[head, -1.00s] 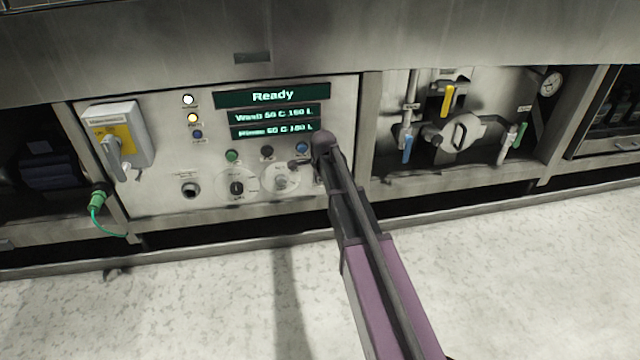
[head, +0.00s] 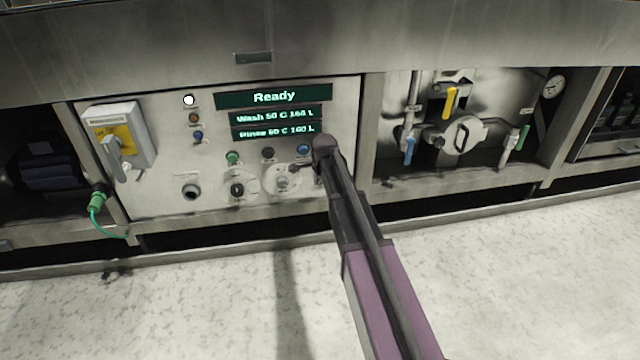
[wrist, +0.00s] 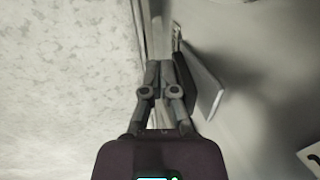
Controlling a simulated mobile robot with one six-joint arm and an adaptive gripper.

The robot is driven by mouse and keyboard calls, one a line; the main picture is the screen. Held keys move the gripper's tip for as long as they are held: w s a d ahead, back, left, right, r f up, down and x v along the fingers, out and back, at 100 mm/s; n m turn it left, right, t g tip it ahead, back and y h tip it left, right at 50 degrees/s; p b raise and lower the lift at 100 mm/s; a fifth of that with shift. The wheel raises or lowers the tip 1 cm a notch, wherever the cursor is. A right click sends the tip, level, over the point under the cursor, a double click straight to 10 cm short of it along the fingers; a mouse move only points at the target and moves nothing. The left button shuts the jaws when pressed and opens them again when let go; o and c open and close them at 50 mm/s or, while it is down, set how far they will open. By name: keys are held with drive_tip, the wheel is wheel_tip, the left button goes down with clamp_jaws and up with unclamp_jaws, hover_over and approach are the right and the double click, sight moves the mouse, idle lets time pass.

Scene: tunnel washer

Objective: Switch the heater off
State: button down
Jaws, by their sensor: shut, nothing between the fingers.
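The control panel (head: 215,120) shows "Ready" on a green display (head: 273,97) in the head view. Below are two round dials with dark knobs, a left one (head: 237,189) and a right one (head: 281,183). Green (head: 232,157), black (head: 267,153) and blue (head: 303,149) buttons sit above them. The amber lamp (head: 194,118) is dark; the white lamp (head: 189,100) is lit. Labels are too small to read. My gripper (head: 296,167) is shut and empty, close by the right dial; contact is unclear. In the wrist view my gripper (wrist: 164,68) is beside a pale flat piece (wrist: 206,85).
A grey isolator box with a yellow plate (head: 112,132) is at the panel's left, above a green plug (head: 98,199). Pipes with yellow (head: 450,100) and blue (head: 409,151) handles are at the right.

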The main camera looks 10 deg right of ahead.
drive_tip(key=shift+r, duration=0.15)
drive_tip(key=shift+r+p, duration=0.65)
drive_tip(key=shift+p, duration=0.15)
drive_tip(key=shift+w, duration=0.1)
drive_tip(key=s+r+p, duration=0.7)
drive_tip(key=r+p, duration=0.3)
drive_tip(key=shift+r, duration=0.2)
idle(0.6)
drive_tip(key=shift+s, duration=0.1)
